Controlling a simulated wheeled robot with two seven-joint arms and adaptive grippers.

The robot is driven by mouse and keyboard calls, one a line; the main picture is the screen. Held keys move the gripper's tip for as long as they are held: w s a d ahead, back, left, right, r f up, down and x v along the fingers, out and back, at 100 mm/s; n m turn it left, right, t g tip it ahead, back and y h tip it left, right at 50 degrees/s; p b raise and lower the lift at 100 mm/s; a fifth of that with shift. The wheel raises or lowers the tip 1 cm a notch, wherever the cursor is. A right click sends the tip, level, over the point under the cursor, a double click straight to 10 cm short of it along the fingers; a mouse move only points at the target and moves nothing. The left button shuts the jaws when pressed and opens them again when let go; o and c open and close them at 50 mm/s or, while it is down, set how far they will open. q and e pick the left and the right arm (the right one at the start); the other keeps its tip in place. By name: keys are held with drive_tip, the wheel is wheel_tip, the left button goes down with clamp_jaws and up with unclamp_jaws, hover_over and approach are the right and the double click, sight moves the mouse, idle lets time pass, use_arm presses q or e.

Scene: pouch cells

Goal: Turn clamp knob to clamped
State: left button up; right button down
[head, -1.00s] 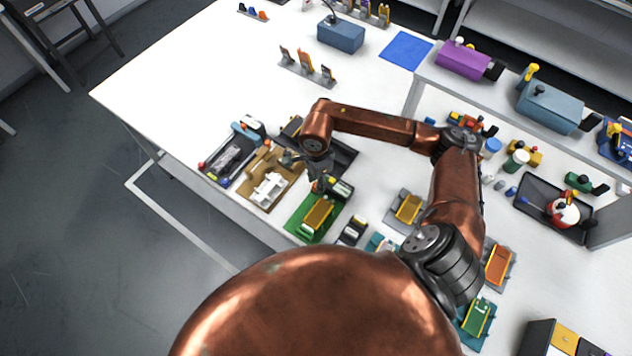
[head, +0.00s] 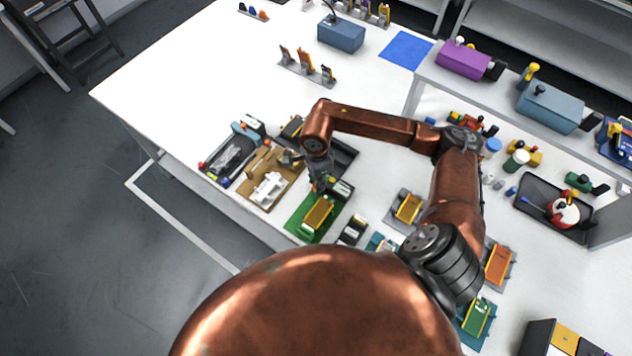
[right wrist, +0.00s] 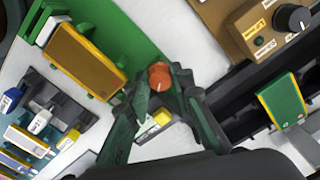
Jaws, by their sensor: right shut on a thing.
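The orange-red clamp knob (right wrist: 159,73) with a small white mark shows in the right wrist view, beside the green fixture (right wrist: 128,35). My right gripper (right wrist: 163,88) is shut on this knob, one finger at each side. An orange pouch cell with yellow edges (right wrist: 85,62) lies on the green fixture. In the head view the right gripper (head: 322,187) is at the far edge of the green fixture (head: 297,226), and the orange cell (head: 318,213) shows there too. The knob is hard to make out in the head view. My left gripper is not in view.
A brown unit with a black dial (right wrist: 292,18) is close to the right gripper. A green and yellow cell (right wrist: 283,98) stands in a dark tray. A grey fixture with another cell (head: 408,208) is to the right.

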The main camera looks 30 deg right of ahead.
drive_tip(key=m, duration=0.3)
drive_tip(key=shift+b, duration=0.3)
drive_tip(key=shift+m, duration=1.3)
drive_tip(key=c, duration=2)
unclamp_jaws()
drive_tip(key=shift+o, duration=0.2)
drive_tip(key=shift+r, duration=0.15)
